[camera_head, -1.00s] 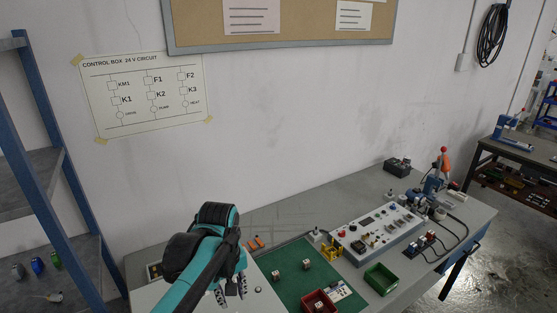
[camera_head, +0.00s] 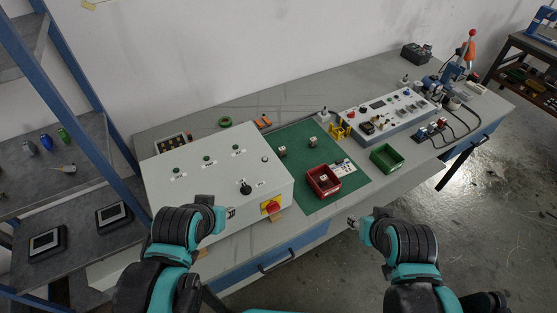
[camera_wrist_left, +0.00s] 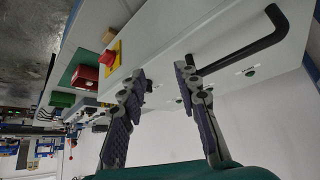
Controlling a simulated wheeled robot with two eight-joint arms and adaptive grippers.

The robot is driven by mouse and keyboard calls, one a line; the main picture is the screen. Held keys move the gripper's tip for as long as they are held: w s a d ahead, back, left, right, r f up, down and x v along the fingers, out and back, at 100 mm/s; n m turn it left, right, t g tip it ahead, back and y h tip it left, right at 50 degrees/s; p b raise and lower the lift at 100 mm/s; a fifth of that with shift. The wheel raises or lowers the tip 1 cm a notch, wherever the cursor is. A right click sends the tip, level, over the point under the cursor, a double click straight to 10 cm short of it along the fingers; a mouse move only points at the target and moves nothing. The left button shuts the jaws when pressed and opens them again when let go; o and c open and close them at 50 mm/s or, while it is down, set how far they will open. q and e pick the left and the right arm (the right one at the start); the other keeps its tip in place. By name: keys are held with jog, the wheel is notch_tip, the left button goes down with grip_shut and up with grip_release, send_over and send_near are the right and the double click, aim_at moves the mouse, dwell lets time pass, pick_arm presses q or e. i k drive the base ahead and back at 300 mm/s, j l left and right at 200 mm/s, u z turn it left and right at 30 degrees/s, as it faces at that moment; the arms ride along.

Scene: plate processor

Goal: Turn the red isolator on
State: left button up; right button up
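The red isolator (camera_head: 271,207) is a red knob on a yellow plate on the front of the pale control box (camera_head: 200,182), near its right corner. The isolator also shows in the left wrist view (camera_wrist_left: 109,58). My left gripper (camera_head: 230,212) is in front of the box, left of the isolator and apart from it. In the left wrist view its two fingers (camera_wrist_left: 160,78) are spread with a gap and nothing clearly held. My right gripper (camera_head: 353,222) is right of the box, in front of the bench; its finger opening is too small to tell.
A black knob (camera_head: 246,188) stands on the box top. A black bent bar (camera_wrist_left: 245,50) runs close to one left finger. A red bin (camera_head: 324,181) and green bin (camera_head: 386,158) stand to the right. A blue shelf rack (camera_head: 75,110) stands left.

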aim_at(274, 207)
jog(key=k+l, duration=0.8)
jog(key=k, duration=0.2)
